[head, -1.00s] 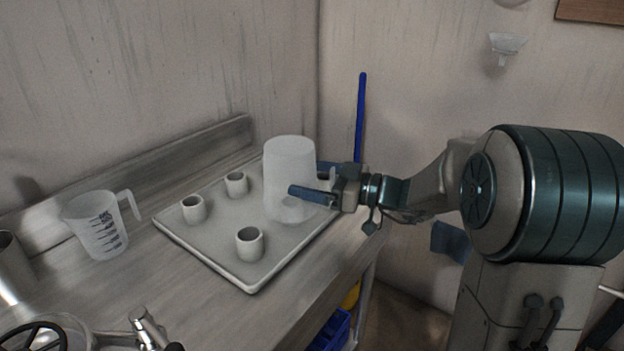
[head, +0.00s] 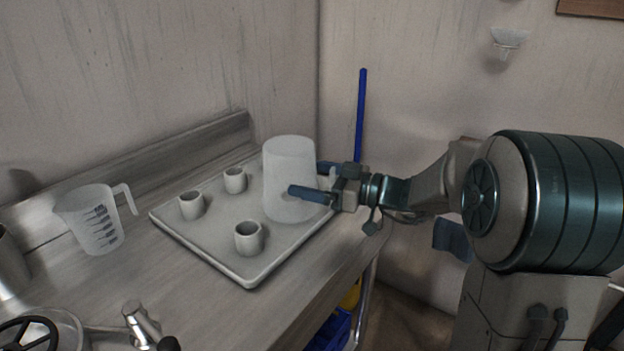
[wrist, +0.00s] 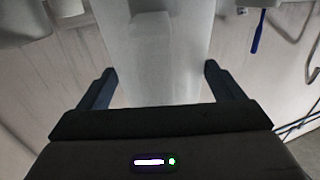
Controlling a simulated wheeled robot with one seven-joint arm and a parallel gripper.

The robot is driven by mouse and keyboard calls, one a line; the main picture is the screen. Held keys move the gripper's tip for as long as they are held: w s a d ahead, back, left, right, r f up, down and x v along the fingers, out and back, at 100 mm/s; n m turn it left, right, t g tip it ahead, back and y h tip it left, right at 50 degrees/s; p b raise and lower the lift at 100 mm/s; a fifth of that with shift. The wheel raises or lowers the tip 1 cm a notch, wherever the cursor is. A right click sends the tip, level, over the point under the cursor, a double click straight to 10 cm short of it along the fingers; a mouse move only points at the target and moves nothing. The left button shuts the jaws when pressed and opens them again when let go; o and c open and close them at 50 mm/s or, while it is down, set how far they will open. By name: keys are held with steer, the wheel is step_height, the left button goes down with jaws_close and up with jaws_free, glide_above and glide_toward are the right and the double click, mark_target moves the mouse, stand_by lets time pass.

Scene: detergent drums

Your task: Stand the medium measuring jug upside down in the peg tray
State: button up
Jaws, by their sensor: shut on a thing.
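A frosted, translucent measuring jug (head: 287,165), taken as the medium one, is upside down at the back right part of the peg tray (head: 245,277). My gripper (head: 312,182) is shut on it from the right, one finger on the near side and one on the far side. In the wrist view the jug (wrist: 165,60) fills the space between the fingers of my gripper (wrist: 158,88). Three short hollow pegs stand bare: one left (head: 191,204), one back (head: 235,180), one front (head: 248,238). Any peg under the jug is hidden. I cannot tell whether its rim touches the tray.
Another measuring jug (head: 97,220) with dark markings stands upright left of the tray on the bench (head: 150,275). A metal tap (head: 143,325) is at the front left. A wall backs the bench. A blue pole (head: 361,115) stands behind my wrist.

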steer(key=shift+f+b, duration=0.5)
steer(key=shift+b, duration=0.25)
steer(key=o, duration=0.9)
